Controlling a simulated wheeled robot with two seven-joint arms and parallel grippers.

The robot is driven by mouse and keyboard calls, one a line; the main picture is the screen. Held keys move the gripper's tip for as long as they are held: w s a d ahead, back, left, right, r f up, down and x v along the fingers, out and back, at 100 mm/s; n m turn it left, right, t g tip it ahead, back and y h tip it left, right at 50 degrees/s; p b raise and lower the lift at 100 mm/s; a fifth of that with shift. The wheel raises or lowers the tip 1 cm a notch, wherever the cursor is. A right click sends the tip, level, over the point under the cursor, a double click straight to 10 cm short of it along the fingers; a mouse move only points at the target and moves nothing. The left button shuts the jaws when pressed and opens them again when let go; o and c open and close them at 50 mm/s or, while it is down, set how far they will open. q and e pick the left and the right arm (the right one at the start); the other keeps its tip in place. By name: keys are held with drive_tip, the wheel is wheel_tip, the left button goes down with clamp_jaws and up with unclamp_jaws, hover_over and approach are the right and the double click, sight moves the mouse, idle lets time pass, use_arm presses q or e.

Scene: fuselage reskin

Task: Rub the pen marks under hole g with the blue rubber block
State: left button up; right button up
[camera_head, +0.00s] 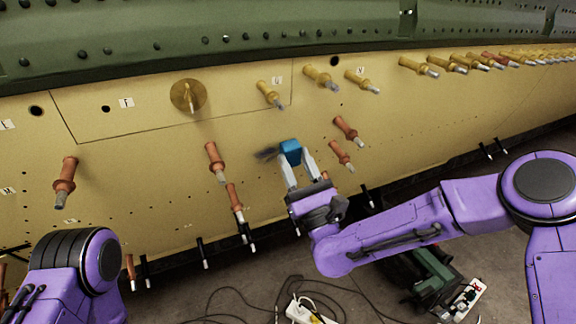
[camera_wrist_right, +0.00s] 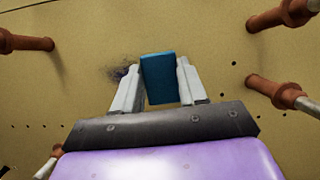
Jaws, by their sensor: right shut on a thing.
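My right gripper (camera_head: 299,166) is shut on the blue rubber block (camera_head: 290,148) and holds it at the yellow fuselage skin (camera_head: 140,185). The block (camera_wrist_right: 158,78) also shows between the two pale fingers in the right wrist view. Dark pen marks (camera_head: 266,153) lie on the skin just left of the block, and they show as a dark smudge (camera_wrist_right: 122,73) in the wrist view. I cannot tell whether the block touches the skin. I cannot make out a label for hole g. My left gripper is not in view.
Copper-coloured fasteners stick out around the block, with one at the left (camera_head: 215,160) and two at the right (camera_head: 345,130). Gold fasteners (camera_head: 268,93) stand above. A power strip (camera_head: 306,311) and cables lie on the floor below.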

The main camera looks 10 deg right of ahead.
drive_tip(key=shift+s+a+f+b, duration=0.1)
drive_tip(key=shift+s+a+b, duration=0.15)
drive_tip(key=shift+a, duration=0.35)
drive_tip(key=shift+s+a+f+b, duration=0.1)
drive_tip(key=shift+a+b, duration=0.1)
drive_tip(key=shift+a, duration=0.35)
drive_tip(key=shift+s+a+r, duration=0.1)
drive_tip(key=shift+s+a, duration=0.05)
drive_tip(key=shift+a, duration=0.25)
drive_tip(key=shift+s+a+r, duration=0.1)
drive_tip(key=shift+a, duration=0.3)
drive_tip(key=shift+s+a+f+b, duration=0.1)
drive_tip(key=shift+s+a+b, duration=0.1)
drive_tip(key=shift+a+b, duration=0.3)
drive_tip(key=shift+s+a+b, duration=0.2)
drive_tip(key=shift+a, duration=0.55)
drive_tip(key=shift+s+a+f+b, duration=0.1)
drive_tip(key=shift+s+a+b, duration=0.1)
drive_tip(key=shift+a+b, duration=0.3)
drive_tip(key=shift+a+r, duration=0.15)
drive_tip(key=shift+a, duration=0.2)
drive_tip(key=shift+s+d, duration=0.1)
drive_tip(key=s+b, duration=0.1)
drive_tip(key=s+d+f+b, duration=0.1)
drive_tip(key=s, duration=0.1)
drive_tip(key=s+b, duration=0.1)
drive_tip(key=s, duration=0.1)
drive_tip(key=shift+s+d+f, duration=0.2)
drive_tip(key=shift+s+d, duration=0.05)
drive_tip(key=shift+d, duration=0.15)
